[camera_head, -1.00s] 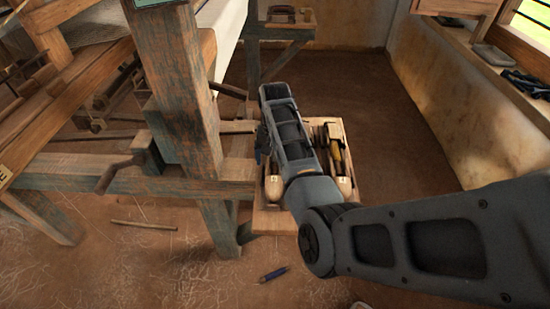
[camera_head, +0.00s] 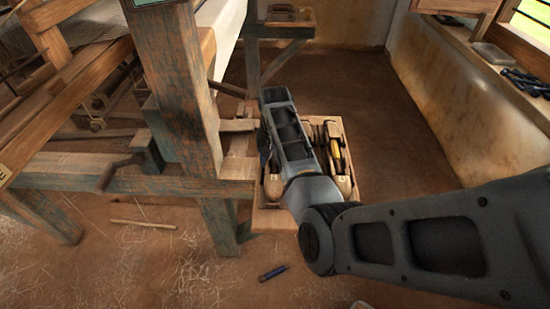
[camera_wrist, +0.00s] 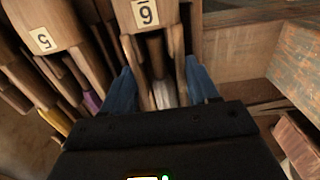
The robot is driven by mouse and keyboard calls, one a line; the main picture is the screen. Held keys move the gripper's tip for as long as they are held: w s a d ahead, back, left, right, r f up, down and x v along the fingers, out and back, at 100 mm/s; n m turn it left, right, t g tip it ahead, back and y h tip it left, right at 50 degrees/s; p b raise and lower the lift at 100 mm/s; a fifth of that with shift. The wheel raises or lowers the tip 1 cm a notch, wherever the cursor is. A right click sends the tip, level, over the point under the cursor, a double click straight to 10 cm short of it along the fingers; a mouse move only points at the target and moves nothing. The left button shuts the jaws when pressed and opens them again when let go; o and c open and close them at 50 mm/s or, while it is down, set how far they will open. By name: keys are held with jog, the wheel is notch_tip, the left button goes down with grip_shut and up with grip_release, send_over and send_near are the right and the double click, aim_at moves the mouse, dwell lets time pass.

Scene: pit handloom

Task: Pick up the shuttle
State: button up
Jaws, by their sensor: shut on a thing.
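A wooden boat-shaped shuttle (camera_wrist: 146,14) with a numbered tag, seen upside down in the wrist view, lies between the blue fingers of my gripper (camera_wrist: 160,88). The fingers press on its two sides, around its open slot with a pale bobbin. In the head view my arm hides most of the gripper and this shuttle; a wooden tip (camera_head: 273,188) shows left of my arm. A second shuttle (camera_wrist: 38,35), tagged 5, lies to the left in the wrist view, with yellow and purple thread beside it. Whether the held shuttle touches its support is hidden.
The shuttles are at a small wooden stand (camera_head: 268,222) beside the loom's thick post (camera_head: 178,90). A loom beam (camera_head: 150,185) runs left from it. The floor toward the right wall is clear.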

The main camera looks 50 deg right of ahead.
jog(key=shift+c, duration=0.9)
jog(key=shift+r, duration=0.15)
jog(key=shift+w+r, duration=0.1)
jog(key=shift+r, duration=0.75)
jog(key=shift+s+d+r, duration=0.1)
jog(key=shift+r, duration=0.5)
jog(key=shift+s+d+r, duration=0.1)
jog(key=shift+r, duration=0.5)
jog(key=s+d+r, duration=0.6)
jog(key=s+d, duration=0.2)
jog(key=shift+r+b, duration=0.35)
